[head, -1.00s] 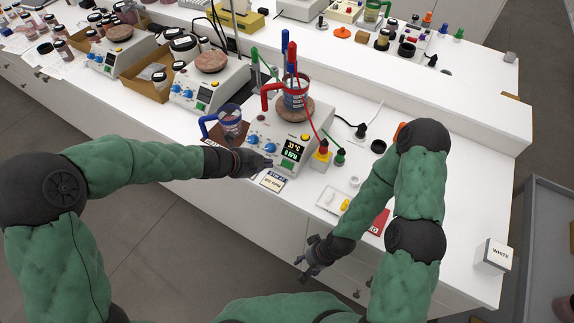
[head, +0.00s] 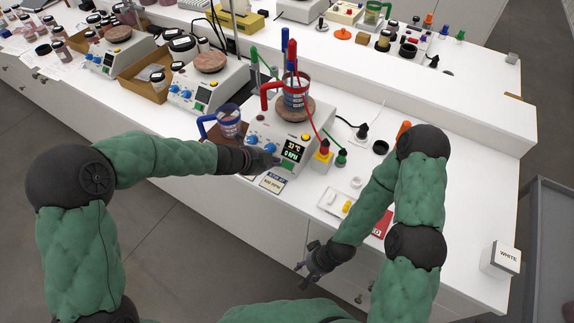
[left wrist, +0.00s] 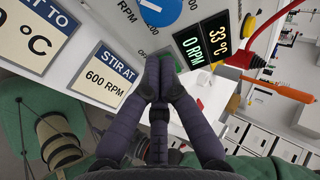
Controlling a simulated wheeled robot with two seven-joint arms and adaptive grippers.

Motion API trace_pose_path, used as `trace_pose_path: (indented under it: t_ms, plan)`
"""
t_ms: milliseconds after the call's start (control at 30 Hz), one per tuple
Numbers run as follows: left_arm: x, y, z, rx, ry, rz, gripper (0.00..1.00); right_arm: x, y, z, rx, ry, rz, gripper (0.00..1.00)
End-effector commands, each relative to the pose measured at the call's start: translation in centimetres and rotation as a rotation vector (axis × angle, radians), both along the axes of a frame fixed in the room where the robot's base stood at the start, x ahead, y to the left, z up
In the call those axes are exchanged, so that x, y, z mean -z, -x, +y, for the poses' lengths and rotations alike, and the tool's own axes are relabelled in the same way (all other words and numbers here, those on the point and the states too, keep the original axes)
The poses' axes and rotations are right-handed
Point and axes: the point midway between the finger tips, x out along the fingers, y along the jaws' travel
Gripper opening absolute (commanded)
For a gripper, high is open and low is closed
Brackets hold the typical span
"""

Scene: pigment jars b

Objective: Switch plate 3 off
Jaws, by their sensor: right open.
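Plate 3 (head: 262,125) is the nearest hot plate, with a round top under a beaker (head: 295,95) with a red handle. Its display (head: 291,150) is lit and reads 33 °C and 0 RPM; it also shows in the left wrist view (left wrist: 205,42). My left gripper (head: 272,160) is at the front panel, just below and left of the display, fingers together. In the left wrist view its fingertips (left wrist: 160,68) are at the panel under the display and hide the part behind them. I cannot tell if they touch. My right gripper (head: 312,260) is open and empty before the bench front.
A blue-handled beaker (head: 228,125) stands left of plate 3. Cards (head: 272,182) lie before it. A yellow block (head: 322,160) with a red plug and a white tray (head: 334,202) are to the right. Two other hot plates (head: 205,85) (head: 110,50) stand further left.

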Motion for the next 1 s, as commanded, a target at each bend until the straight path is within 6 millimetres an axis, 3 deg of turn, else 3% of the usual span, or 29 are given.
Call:
trace_pose_path:
  t_ms: [667,1000]
  plan:
    - [0.9,-0.7,-0.6,-0.001,0.000,0.001,0.00,0.2,0.0,0.0,0.000,0.000,0.000,0.52]
    - [-0.4,0.2,0.1,0.000,0.000,0.000,0.00,-0.9,0.0,0.0,0.000,0.000,0.000,0.52]
